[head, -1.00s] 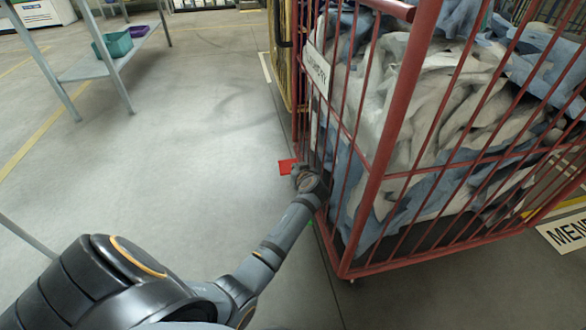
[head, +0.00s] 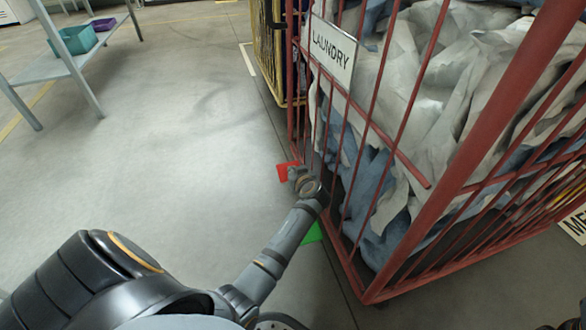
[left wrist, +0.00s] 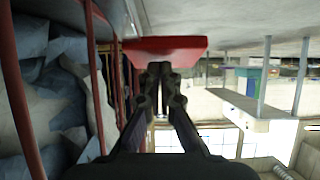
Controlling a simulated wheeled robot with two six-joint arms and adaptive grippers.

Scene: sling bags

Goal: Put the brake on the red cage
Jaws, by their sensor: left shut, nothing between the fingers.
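The red cage (head: 438,215) stands at the right of the head view, filled with white and blue cloth and bearing a LAUNDRY sign (head: 332,50). A red pedal (head: 283,171) sticks out low on its left side, and a green pedal (head: 313,233) shows lower down, partly behind my arm. My left gripper (head: 293,174) is shut and empty, close by the red pedal. In the left wrist view the red pedal (left wrist: 165,46) lies just beyond the closed fingertips (left wrist: 160,70); I cannot tell whether they touch. My right gripper is out of view.
A yellow cage (head: 268,50) stands behind the red cage. A grey table (head: 70,68) with a teal bin (head: 75,40) and a purple bin (head: 102,24) is at the upper left. The floor left of the cage is clear.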

